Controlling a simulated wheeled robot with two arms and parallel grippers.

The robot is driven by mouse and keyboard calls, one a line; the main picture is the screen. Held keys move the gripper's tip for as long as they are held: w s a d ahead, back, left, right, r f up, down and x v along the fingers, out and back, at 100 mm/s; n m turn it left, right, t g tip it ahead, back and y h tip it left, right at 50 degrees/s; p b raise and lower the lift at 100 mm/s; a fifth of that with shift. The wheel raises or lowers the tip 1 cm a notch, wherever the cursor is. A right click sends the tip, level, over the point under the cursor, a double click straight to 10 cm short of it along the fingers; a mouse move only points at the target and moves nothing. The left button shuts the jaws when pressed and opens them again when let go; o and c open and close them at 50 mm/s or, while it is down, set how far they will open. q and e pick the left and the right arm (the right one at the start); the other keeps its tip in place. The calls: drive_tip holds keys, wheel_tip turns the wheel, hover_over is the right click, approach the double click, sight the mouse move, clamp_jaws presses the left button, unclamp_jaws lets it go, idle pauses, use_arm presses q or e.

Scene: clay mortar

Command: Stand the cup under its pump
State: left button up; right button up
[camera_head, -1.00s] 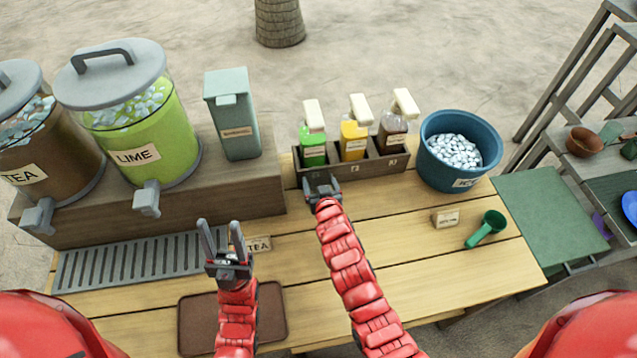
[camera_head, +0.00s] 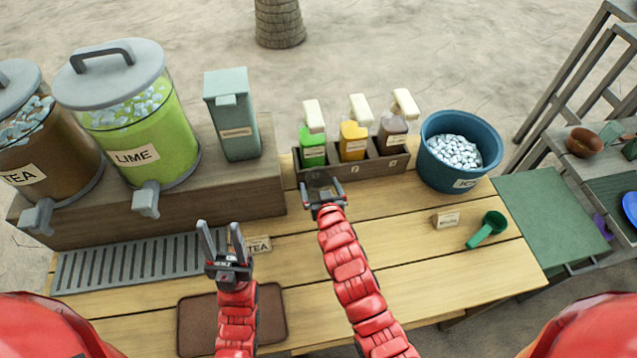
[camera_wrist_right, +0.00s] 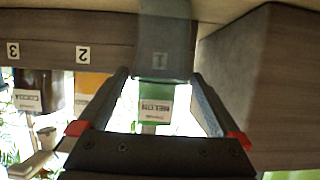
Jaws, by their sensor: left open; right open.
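A clear, see-through cup (camera_wrist_right: 165,42) stands in front of the slot marked 1 of the pump rack (camera_head: 378,166). It shows only faintly in the head view (camera_head: 319,181). The green melon bottle with its cream pump (camera_head: 313,148) is behind it in slot 1, and its label shows in the right wrist view (camera_wrist_right: 155,106). I cannot tell how exactly the spout lines up over the cup. My right gripper (camera_head: 324,188) is open just on the near side of the cup, fingers apart. My left gripper (camera_head: 222,236) is open and empty above the table near the brown tray.
Yellow (camera_head: 354,140) and brown (camera_head: 391,133) pump bottles fill the other slots. A blue ice tub (camera_head: 430,160) stands right of the rack. The wooden dispenser block (camera_head: 240,190) is close on the left. The middle front boards are clear.

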drive_tip(key=b+v, duration=0.2)
drive_tip(key=v, duration=0.7)
drive_tip(key=shift+s+r, duration=0.25)
drive_tip(key=shift+s, duration=0.1)
